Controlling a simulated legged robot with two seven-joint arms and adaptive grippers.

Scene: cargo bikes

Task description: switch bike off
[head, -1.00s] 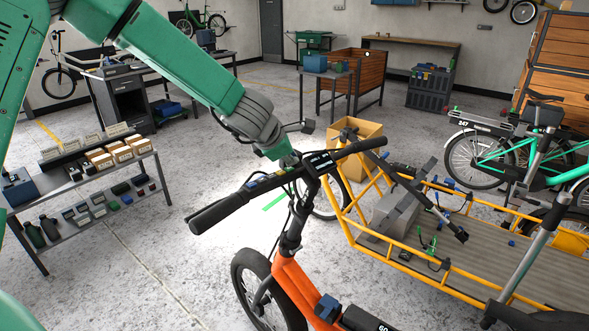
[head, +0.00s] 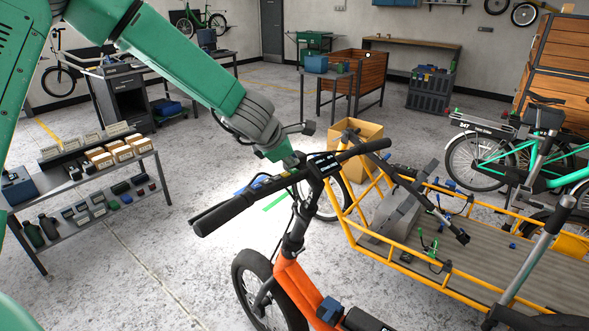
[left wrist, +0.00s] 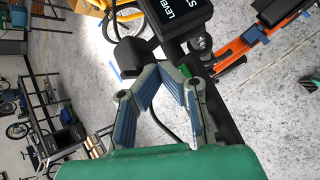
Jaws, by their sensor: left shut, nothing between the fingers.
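The orange cargo bike (head: 296,288) stands in front of me, with its black handlebar (head: 235,206) running across the middle of the head view. A small dark display (head: 323,164) with light text sits at the bar's middle. In the left wrist view this display (left wrist: 182,16) is at the top, with "LEVEL" partly readable. My left gripper (head: 297,160) is at the handlebar, just left of the display. In the left wrist view its fingers (left wrist: 167,74) come together, empty, just below the display and close to a dark housing; contact cannot be told. My right gripper is out of view.
A yellow-framed cargo bed (head: 400,254) lies right of the bike, with a cardboard box (head: 358,143) behind. A low shelf (head: 90,172) with small boxes stands at left. A green bike (head: 545,165) stands at right. Floor between shelf and bike is clear.

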